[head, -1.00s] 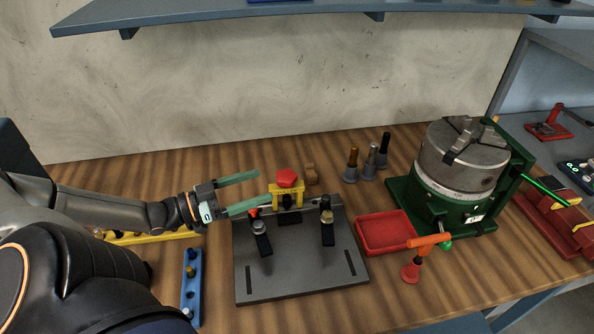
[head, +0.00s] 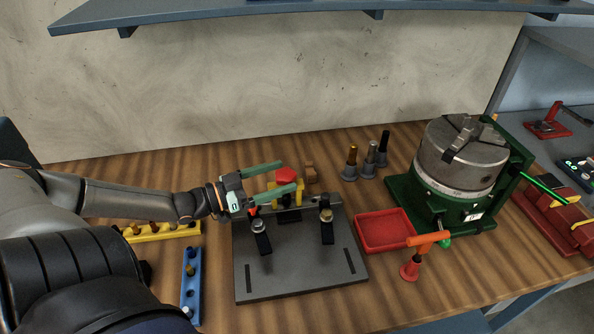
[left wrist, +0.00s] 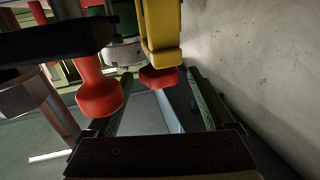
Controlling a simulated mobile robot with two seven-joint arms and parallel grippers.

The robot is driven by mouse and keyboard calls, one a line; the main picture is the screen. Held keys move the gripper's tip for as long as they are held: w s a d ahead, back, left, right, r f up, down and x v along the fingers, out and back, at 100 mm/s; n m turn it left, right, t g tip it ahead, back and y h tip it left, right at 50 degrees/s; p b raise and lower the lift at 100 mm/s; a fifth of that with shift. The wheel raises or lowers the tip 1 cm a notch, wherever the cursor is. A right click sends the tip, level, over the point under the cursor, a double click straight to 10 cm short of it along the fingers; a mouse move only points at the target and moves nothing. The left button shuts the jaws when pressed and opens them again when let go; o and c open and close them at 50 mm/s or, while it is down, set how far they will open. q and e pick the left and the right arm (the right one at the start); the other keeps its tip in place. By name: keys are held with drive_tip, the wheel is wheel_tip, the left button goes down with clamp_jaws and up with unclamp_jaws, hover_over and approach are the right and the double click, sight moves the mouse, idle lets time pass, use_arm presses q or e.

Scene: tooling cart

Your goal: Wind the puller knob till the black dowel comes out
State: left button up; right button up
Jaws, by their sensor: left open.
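The puller is a yellow bridge (head: 272,196) with a red knob (head: 287,174) on top, at the back edge of a dark grey fixture plate (head: 300,268). My left gripper (head: 289,174) is open, its green fingers pointing right, one behind and one in front of the knob. In the left wrist view the knob (left wrist: 160,77) appears between the two fingers, below the yellow bridge (left wrist: 161,28). I cannot tell whether the fingers touch it. The black dowel under the puller cannot be made out. My right gripper is not in view.
Two clamps stand on the plate; a red clamp handle (left wrist: 98,92) is close to the left gripper. A red tray (head: 385,232), green chuck stand (head: 480,215) and orange-handled tool (head: 425,245) are at right. Several pins stand behind.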

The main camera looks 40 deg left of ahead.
sight(297, 180)
use_arm(q)
drive_tip(key=shift+x, duration=2.55)
drive_tip(key=shift+c, duration=0.3)
